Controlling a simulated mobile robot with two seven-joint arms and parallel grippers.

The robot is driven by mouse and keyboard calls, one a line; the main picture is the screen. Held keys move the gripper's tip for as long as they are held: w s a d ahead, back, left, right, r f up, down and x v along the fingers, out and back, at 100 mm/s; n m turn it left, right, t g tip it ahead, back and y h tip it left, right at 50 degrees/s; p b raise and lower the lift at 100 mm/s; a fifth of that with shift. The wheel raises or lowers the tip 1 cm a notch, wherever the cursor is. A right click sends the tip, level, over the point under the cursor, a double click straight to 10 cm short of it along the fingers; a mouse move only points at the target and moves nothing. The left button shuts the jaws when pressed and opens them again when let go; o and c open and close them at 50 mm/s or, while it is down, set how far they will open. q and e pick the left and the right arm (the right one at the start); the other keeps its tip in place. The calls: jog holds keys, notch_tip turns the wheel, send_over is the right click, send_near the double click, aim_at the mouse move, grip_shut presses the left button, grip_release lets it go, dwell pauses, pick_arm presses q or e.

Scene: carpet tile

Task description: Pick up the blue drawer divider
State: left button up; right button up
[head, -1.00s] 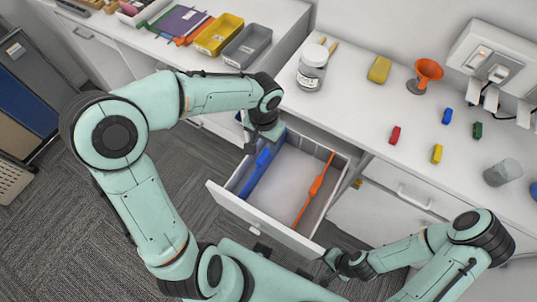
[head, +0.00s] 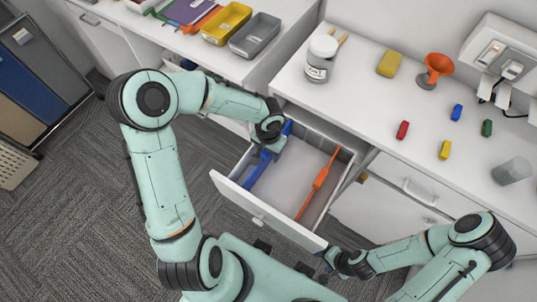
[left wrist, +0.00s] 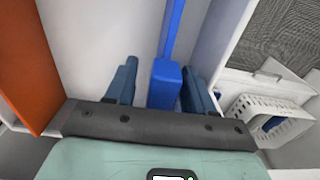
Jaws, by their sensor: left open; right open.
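The blue drawer divider (head: 257,169) lies along the left side of the open drawer (head: 290,232). In the left wrist view, the divider (left wrist: 165,85) has a thick block in its middle and a thin bar running on beyond it. My left gripper (head: 268,152) is over the divider, inside the drawer's outline. In the left wrist view its two fingers (left wrist: 158,88) are apart, with the block between them, nearer the right finger. I cannot tell whether either finger touches it. My right gripper (head: 330,268) is outside the drawer, near its front right corner, open and low.
An orange divider (head: 319,181) lies on the drawer's right side; bare drawer floor separates the two. The counter holds a jar (head: 321,58), a yellow sponge (head: 389,64) and an orange funnel (head: 437,66). A white basket (left wrist: 270,125) shows beyond the drawer wall in the left wrist view.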

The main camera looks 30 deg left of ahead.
pick_arm(q)
grip_shut()
jog(key=shift+r, duration=0.1)
jog(key=shift+r, duration=0.1)
notch_tip(320, 180, up, 28)
jog(key=p, duration=0.4)
pick_arm(e)
jog(key=w+r, duration=0.5)
jog(key=shift+w+r+t, duration=0.15)
jog(key=shift+t, duration=0.25)
dwell(0.6)
